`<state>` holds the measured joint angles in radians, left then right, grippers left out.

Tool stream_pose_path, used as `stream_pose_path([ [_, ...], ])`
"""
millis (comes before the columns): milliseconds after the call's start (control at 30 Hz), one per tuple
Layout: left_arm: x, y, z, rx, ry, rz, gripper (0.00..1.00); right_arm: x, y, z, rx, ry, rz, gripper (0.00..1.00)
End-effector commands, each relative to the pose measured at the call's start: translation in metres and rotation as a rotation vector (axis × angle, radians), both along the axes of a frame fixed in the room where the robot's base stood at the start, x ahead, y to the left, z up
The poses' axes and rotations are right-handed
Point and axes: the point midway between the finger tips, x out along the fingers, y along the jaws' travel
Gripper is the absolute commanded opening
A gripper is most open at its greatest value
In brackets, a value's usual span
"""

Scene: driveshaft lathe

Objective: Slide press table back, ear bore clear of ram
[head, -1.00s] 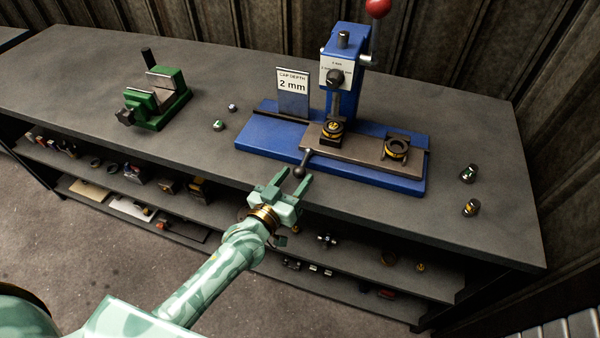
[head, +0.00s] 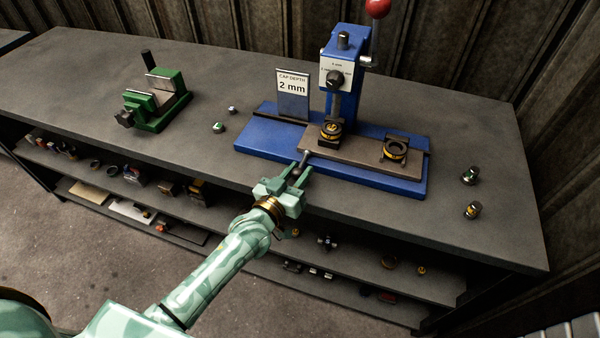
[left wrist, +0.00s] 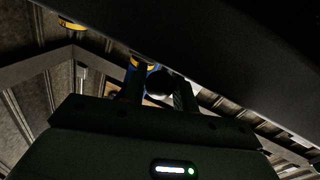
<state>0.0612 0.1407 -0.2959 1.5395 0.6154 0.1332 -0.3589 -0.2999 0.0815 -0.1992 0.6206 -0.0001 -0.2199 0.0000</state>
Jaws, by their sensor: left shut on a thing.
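The press table (head: 362,152) is a brown-grey sliding plate on the blue press base (head: 255,138). A handle with a dark ball knob (head: 297,172) sticks out from the table's left front. My left gripper (head: 298,173) is shut on this knob. In the left wrist view, the knob (left wrist: 159,82) sits between the two fingers (left wrist: 159,90). My right gripper is not in view.
The blue press column (head: 347,75) has a red-balled lever (head: 376,8). A green vise (head: 158,100) is at left. Small caps lie at right (head: 470,175) and left (head: 218,127). The bench front edge is close below my gripper.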

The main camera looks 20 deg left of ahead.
Motion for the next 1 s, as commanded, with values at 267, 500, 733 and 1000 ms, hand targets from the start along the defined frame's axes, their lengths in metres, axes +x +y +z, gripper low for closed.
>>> stream_pose_path([
  [267, 0.002, 0.049, 0.001, 0.009, -0.002, 0.003, 0.00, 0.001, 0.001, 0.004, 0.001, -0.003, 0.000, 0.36],
  [500, 0.004, 0.102, 0.000, 0.007, 0.000, 0.002, 0.00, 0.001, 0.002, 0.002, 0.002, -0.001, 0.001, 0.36],
  [733, 0.005, 0.140, -0.001, 0.005, 0.000, 0.003, 0.00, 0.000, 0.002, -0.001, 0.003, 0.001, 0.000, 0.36],
  [1000, 0.006, 0.158, 0.000, 0.001, -0.001, 0.002, 0.00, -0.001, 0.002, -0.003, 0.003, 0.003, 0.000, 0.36],
])
